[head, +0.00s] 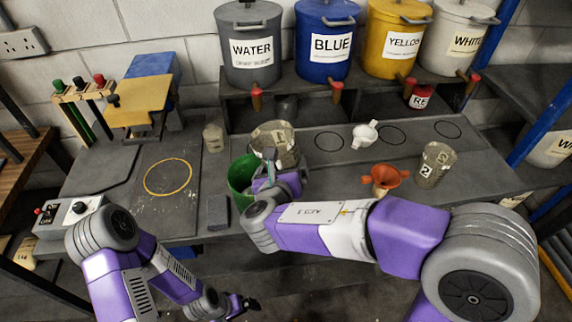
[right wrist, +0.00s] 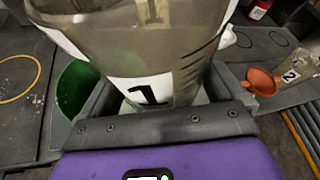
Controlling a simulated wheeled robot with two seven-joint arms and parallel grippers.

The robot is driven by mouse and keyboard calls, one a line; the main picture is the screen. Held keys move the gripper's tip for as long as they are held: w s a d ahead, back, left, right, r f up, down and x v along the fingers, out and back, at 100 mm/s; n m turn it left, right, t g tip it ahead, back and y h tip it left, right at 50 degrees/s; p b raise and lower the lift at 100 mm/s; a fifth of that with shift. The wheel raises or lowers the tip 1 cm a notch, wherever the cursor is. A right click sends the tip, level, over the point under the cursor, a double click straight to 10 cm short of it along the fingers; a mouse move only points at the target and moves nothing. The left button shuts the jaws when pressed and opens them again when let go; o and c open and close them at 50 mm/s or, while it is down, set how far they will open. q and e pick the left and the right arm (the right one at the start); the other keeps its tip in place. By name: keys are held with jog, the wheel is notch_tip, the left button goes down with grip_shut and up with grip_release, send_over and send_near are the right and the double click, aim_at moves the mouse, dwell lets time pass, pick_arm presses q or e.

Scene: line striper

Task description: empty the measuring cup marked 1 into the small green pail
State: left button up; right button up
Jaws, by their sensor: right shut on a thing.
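The measuring cup marked 1 (head: 277,143) is a greyish see-through cup. My right gripper (head: 275,178) is shut on it; in the right wrist view the cup (right wrist: 140,45) stands between the jaws with its "1" label facing the camera. A little pale content seems to show low in it. The small green pail (head: 240,176) stands on the bench just left of the cup, partly hidden by the cup and gripper; it also shows in the right wrist view (right wrist: 75,90). My left gripper (head: 240,306) is low at the front, away from the bench; its jaws are too small to judge.
Labelled tanks, including the blue one (head: 326,45), line the back shelf. A yellow ring (head: 168,190) marks clear bench at left.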

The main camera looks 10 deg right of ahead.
jog(key=shift+s+r, duration=0.1)
jog(key=shift+s+r+m+y+b, duration=0.15)
jog(key=shift+s+r+m+y, duration=0.15)
jog(key=shift+s, duration=0.35)
jog(key=shift+s+r+m+y+b, duration=0.2)
jog(key=shift+s+r+m, duration=0.15)
jog(key=shift+s, duration=0.25)
jog(key=shift+s+r+m+y+b, duration=0.2)
jog(key=shift+s+r+m, duration=0.15)
jog(key=shift+s, duration=0.3)
